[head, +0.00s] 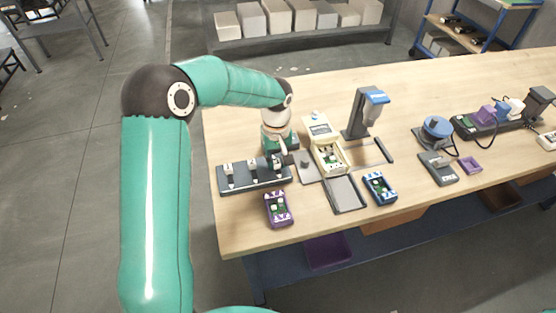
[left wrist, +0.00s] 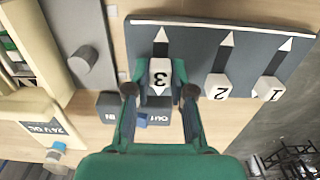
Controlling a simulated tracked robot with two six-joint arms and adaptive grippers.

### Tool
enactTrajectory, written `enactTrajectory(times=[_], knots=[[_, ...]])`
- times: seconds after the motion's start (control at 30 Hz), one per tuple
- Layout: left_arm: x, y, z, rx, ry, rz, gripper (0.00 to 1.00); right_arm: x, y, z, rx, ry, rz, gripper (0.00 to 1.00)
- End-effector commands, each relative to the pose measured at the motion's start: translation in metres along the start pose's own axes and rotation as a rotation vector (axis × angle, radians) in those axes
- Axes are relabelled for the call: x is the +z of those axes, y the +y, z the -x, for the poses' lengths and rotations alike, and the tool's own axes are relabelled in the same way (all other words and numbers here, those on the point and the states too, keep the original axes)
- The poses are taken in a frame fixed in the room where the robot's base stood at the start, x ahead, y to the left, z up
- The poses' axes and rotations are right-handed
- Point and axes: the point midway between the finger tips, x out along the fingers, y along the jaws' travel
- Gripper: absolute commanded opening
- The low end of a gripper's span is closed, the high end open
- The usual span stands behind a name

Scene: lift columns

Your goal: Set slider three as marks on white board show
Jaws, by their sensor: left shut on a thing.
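The dark grey slider panel (head: 255,182) lies near the table's left front corner; it also fills the top of the left wrist view (left wrist: 195,42). It has white-capped sliders marked 3 (left wrist: 160,74), 2 (left wrist: 218,86) and 1 (left wrist: 268,88), each on a track with a white pointed wedge. I cannot make out a marked white board. My right gripper is out of view.
Beside the panel are a grey plate with a knob (left wrist: 82,60), a cream device (head: 328,150) and small IN and OUT blocks (left wrist: 150,110). A purple device (head: 278,209), a grey tray (head: 346,194) and a blue device (head: 380,188) lie in front.

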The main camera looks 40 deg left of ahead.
Motion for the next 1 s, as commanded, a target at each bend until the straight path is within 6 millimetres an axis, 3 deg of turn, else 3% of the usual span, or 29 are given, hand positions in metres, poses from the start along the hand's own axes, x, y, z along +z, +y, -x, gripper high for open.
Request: enactTrajectory(times=[0.17, 0.47, 0.5, 0.6, 1.0], knots=[[0.016, 0.000, -0.004, 0.000, 0.001, -0.003, 0.00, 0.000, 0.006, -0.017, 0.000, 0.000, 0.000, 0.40], [0.021, 0.000, -0.001, -0.002, -0.005, 0.001, 0.00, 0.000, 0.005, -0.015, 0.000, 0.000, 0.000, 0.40], [0.021, 0.000, -0.001, -0.003, -0.006, 0.001, 0.29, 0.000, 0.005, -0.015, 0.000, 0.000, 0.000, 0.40], [0.020, 0.000, 0.000, -0.002, -0.005, 0.000, 0.46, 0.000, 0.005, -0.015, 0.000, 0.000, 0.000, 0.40], [0.019, 0.000, 0.004, 0.000, 0.000, 0.000, 0.48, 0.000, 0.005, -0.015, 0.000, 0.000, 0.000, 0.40]])
